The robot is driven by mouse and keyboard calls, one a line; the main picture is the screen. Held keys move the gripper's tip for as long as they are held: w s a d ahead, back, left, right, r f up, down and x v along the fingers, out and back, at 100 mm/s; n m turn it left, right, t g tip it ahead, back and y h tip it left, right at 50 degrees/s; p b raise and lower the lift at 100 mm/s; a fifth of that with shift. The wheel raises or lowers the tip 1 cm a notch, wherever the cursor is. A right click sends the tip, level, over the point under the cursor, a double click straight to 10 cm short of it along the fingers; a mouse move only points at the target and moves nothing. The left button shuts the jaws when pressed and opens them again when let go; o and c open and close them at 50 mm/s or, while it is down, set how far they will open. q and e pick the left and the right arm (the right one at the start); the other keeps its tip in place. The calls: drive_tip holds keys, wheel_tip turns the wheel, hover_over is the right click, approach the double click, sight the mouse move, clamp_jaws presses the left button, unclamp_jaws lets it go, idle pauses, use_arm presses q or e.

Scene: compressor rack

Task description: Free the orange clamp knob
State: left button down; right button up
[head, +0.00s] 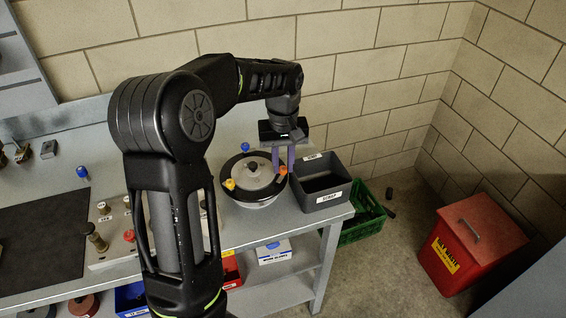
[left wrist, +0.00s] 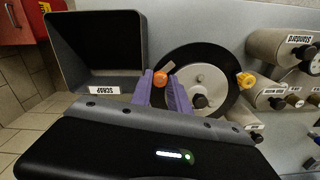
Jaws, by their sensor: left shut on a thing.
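The orange clamp knob (head: 283,171) sits at the right rim of a round pot with a grey lid (head: 262,183) and a dark ring, on the bench. It also shows in the left wrist view (left wrist: 160,77), between the purple fingers. My left gripper (head: 283,164) reaches down from above and is shut on the orange knob, which is still at the rim. A yellow knob (head: 229,184) is on the rim's left side and a blue knob (head: 245,147) at its back. A black knob (head: 253,168) tops the lid. My right gripper is not in view.
A grey scrap bin (head: 335,200) stands close to the right of the pot. Valves and a red knob (head: 129,236) are to the left. A green crate (head: 348,236) and a red lidded bin (head: 466,268) stand on the floor at right.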

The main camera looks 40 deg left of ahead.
sight(283, 169)
use_arm(q)
drive_tip(key=shift+n, duration=1.6)
drive_tip(key=c, duration=1.3)
unclamp_jaws()
drive_tip(key=shift+o, duration=0.2)
wheel_tip(283, 169, up, 8)
drive_tip(key=shift+f+b, duration=0.1)
drive_tip(key=shift+b, duration=0.3)
